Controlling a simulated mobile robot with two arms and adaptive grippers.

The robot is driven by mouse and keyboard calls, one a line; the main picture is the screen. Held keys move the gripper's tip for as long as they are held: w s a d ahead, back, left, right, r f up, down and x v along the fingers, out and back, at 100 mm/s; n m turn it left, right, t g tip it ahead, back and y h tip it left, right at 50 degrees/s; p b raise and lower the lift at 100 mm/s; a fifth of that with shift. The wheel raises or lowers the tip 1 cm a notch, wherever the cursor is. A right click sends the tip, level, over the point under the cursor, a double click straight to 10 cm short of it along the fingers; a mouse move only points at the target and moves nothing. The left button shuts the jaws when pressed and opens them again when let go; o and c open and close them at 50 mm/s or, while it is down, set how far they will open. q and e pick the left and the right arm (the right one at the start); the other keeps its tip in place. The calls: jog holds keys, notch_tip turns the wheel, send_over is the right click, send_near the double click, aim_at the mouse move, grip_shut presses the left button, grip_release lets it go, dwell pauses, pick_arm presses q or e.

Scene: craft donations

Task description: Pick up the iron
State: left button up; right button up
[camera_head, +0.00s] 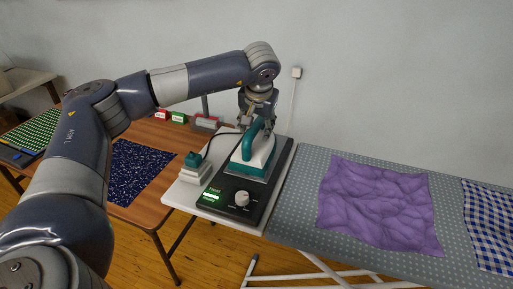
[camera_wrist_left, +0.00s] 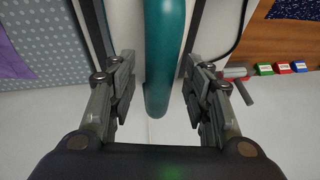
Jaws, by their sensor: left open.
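The iron (camera_head: 248,155) has a teal handle and a white and teal body. It sits on a black heat base (camera_head: 222,200) with a white knob and a lit green mark. My left gripper (camera_head: 258,110) is above the iron, with its fingers at the top of the handle. In the left wrist view the teal handle (camera_wrist_left: 165,50) runs between the two open fingers (camera_wrist_left: 158,95), with a visible gap on each side. The right gripper is not in view.
A crumpled purple cloth (camera_head: 378,203) and a blue checked cloth (camera_head: 490,225) lie on the grey dotted ironing board (camera_head: 300,220). A brown table (camera_head: 150,210) at left holds a dark speckled cloth (camera_head: 138,172) and small coloured boxes (camera_head: 178,117). A cord runs beside the iron.

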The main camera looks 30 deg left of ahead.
pick_arm(q)
jog(key=shift+f, duration=0.15)
grip_shut()
jog(key=shift+w, duration=0.15)
jog(key=shift+r, duration=0.25)
